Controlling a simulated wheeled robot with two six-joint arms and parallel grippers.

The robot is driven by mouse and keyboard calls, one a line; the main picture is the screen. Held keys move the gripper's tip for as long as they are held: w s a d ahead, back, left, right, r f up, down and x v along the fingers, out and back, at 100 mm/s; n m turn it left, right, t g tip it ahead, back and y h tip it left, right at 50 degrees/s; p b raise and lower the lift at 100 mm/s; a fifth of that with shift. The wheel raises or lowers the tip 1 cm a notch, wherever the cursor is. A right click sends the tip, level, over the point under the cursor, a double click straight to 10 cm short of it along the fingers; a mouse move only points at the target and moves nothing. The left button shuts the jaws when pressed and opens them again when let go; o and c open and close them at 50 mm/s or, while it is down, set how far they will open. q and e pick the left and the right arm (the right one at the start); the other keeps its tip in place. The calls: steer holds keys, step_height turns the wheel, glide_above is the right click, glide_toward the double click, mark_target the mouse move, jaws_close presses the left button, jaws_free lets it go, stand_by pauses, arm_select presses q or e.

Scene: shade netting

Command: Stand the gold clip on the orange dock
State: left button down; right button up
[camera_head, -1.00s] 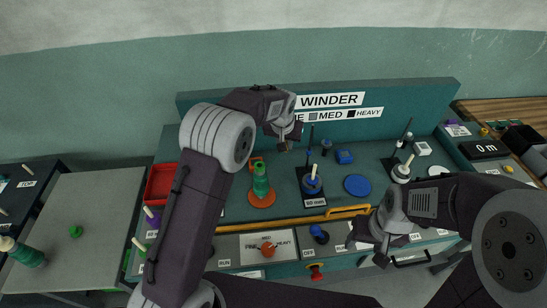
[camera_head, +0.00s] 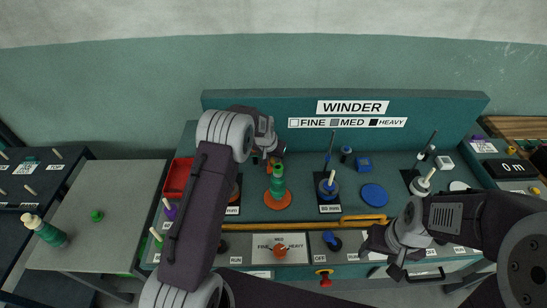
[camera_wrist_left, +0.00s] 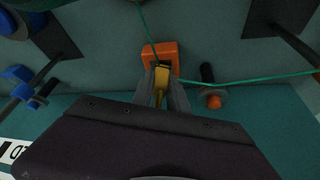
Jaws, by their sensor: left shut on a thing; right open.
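My left gripper (camera_head: 269,157) reaches to the back left of the winder bench. In the left wrist view it is shut on the gold clip (camera_wrist_left: 161,82), which sits between the fingertips. The orange dock (camera_wrist_left: 160,50) is a small block directly beyond the clip, and the clip's end overlaps its edge in that view. I cannot tell whether clip and dock touch. In the head view the dock is mostly hidden by the gripper. My right gripper (camera_head: 384,252) is open and empty at the bench's front right.
A thin green line (camera_wrist_left: 225,81) runs past the dock. A green spool on an orange disc (camera_head: 277,199) stands in front of my left gripper. A blue spool (camera_head: 329,188), a blue disc (camera_head: 374,195) and a yellow rail (camera_head: 362,219) are to the right. A red tray (camera_head: 179,178) is left.

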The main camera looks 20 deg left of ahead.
arm_select(q)
steer(key=shift+f, duration=0.35)
steer(key=c, duration=1.3)
jaws_free()
steer(key=v, duration=1.2)
steer(key=shift+r, duration=0.25)
steer(key=shift+w, duration=0.1)
steer(key=s+d+r, duration=0.1)
steer(key=s+r, duration=0.3)
steer(key=s, duration=0.6)
steer(key=s+f+n+g, duration=0.1)
steer(key=s+f+g, duration=0.2)
steer(key=s, duration=1.4)
step_height(320, 180, down, 4)
steer(key=shift+s+a, duration=0.2)
steer(key=shift+s, duration=0.15)
